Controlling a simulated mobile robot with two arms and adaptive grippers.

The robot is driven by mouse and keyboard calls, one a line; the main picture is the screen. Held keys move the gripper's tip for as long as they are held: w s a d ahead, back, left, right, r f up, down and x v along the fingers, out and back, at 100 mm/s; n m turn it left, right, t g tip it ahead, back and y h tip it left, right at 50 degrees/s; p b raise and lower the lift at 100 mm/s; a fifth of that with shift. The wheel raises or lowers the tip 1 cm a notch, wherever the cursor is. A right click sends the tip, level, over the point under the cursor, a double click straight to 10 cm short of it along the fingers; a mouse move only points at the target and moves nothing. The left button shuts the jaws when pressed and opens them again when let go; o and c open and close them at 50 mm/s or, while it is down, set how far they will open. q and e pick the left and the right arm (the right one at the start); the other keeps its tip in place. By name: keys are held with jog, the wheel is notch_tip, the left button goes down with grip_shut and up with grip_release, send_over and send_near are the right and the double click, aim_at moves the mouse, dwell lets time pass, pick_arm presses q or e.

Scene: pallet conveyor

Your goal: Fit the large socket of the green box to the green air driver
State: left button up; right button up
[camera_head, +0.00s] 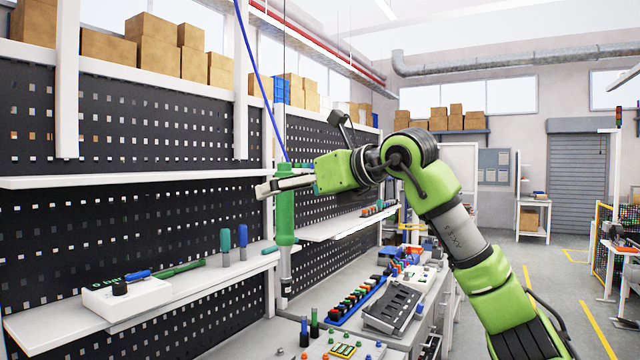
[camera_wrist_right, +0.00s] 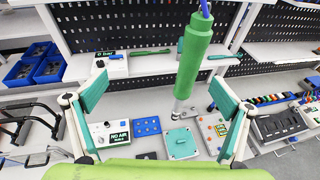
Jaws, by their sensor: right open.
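The green air driver (camera_head: 285,215) hangs upright from a blue hose, with a dark metal shaft at its lower end. My right gripper (camera_head: 287,184) is level with the driver's upper part. In the right wrist view the driver (camera_wrist_right: 194,48) appears between the open, empty fingers (camera_wrist_right: 158,98), nearer the right one and apart from both. A teal-green box (camera_wrist_right: 180,143), its lid seemingly shut, lies on the bench below the driver tip; I see no large socket in it. My left gripper is out of view.
A "NO AIR" unit (camera_wrist_right: 119,133) and a blue knob panel (camera_wrist_right: 147,126) stand left of the box. A button panel (camera_wrist_right: 214,130) is to its right. The white shelf (camera_head: 190,283) runs behind, carrying tools.

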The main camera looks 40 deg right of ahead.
jog(key=m+h, duration=0.1)
jog(key=h, duration=0.1)
send_near(290, 194)
jog(key=p+x, duration=0.3)
jog(key=x, duration=0.7)
jog(key=shift+w+f, duration=0.1)
jog(key=shift+w, duration=0.2)
jog(key=shift+p+x, duration=0.4)
jog(key=shift+x, duration=0.45)
jog(key=shift+f, duration=0.1)
grip_shut()
dwell(0.5)
